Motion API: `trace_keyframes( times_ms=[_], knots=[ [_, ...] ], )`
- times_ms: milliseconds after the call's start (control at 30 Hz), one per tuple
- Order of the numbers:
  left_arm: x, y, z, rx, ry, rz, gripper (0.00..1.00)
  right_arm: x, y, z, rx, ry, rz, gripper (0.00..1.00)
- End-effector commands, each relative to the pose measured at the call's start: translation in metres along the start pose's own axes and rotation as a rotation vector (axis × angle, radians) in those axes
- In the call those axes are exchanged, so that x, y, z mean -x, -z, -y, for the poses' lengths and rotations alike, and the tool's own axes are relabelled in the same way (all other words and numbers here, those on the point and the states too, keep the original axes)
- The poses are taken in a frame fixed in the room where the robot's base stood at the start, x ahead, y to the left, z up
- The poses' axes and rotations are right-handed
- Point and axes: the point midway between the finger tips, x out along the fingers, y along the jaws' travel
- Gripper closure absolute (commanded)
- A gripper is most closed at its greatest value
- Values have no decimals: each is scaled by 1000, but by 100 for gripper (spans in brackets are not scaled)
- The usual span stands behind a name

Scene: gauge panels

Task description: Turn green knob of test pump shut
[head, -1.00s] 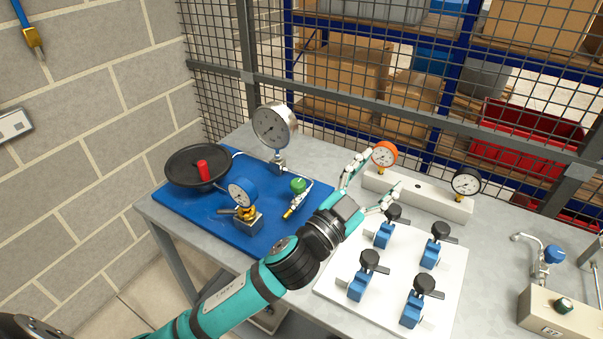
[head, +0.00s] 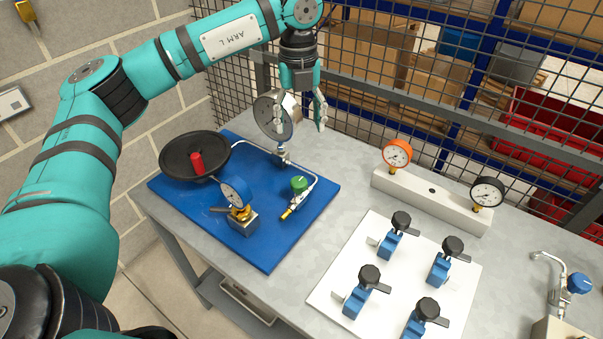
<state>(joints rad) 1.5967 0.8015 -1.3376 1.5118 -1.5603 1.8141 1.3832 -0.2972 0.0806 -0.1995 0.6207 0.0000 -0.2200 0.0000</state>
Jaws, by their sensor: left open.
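The test pump stands on a blue board (head: 275,243) at the left of the table. Its green knob (head: 299,184) sits on a small valve with a brass end, joined to a thin metal pipe. A large silver gauge (head: 266,117) stands behind it, partly hidden by my left gripper. My right gripper does not show.
A black round dish (head: 177,166) with a red handle (head: 197,163) is at the board's left. An orange gauge (head: 397,153) and a black gauge (head: 487,192) stand on a white block. Several blue valves stand on a white plate (head: 385,268). Wire mesh closes the back.

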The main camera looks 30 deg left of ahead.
Motion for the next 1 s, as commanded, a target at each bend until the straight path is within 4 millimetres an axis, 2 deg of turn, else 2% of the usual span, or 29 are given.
trace_keyframes(
  times_ms=[167,700,900,1000],
  knots=[
    [-14,-2,-5,12,-17,5,38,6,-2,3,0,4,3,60],
    [-128,-2,-5,7,-14,3,38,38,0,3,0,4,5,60],
    [-158,-2,-5,6,-13,5,38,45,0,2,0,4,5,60],
    [-166,-2,-4,6,-11,5,38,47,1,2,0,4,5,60]
  ],
)
